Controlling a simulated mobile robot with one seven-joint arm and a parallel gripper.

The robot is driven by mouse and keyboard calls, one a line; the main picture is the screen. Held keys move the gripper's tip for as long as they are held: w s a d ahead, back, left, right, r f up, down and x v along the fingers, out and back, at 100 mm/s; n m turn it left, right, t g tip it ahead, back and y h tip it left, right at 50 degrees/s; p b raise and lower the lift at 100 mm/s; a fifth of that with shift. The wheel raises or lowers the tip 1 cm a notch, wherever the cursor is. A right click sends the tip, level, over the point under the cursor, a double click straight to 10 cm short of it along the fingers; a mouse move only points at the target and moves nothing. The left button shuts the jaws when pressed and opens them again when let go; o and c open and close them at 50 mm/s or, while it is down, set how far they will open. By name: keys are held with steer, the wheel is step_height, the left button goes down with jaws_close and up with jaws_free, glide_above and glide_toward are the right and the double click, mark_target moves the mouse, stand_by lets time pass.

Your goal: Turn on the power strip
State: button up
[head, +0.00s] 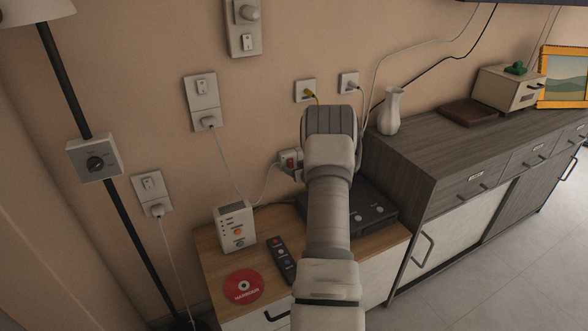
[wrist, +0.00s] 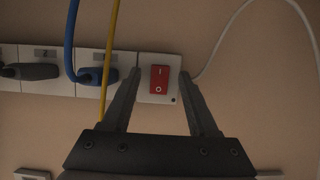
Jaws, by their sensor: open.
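The white power strip (wrist: 60,55) is fixed to the wall and runs across the left and middle of the wrist view. Its red rocker switch (wrist: 159,79) sits at its right end. A grey plug (wrist: 30,71) and a blue plug (wrist: 97,76) are in its sockets. My open gripper (wrist: 160,75) has one finger on each side of the switch; I cannot tell whether they touch the strip. In the head view the red switch (head: 290,162) shows just left of my arm. My arm hides the rest of the strip and the fingertips there.
A yellow cable (wrist: 110,50) hangs close to my left finger. A wooden cabinet (head: 215,262) below holds a white box (head: 235,228), a remote (head: 281,260), a red disc (head: 243,286) and a black device (head: 372,208). A white vase (head: 390,112) stands on the grey sideboard at right.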

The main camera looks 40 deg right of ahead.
jaws_close()
steer(key=f+t+b, duration=0.1)
steer(key=t+b, duration=0.1)
steer(key=b, duration=0.4)
steer(key=shift+t+h+b, duration=0.3)
steer(key=shift+h+b, duration=0.05)
steer(key=shift+h, duration=0.05)
steer(key=shift+r, duration=0.1)
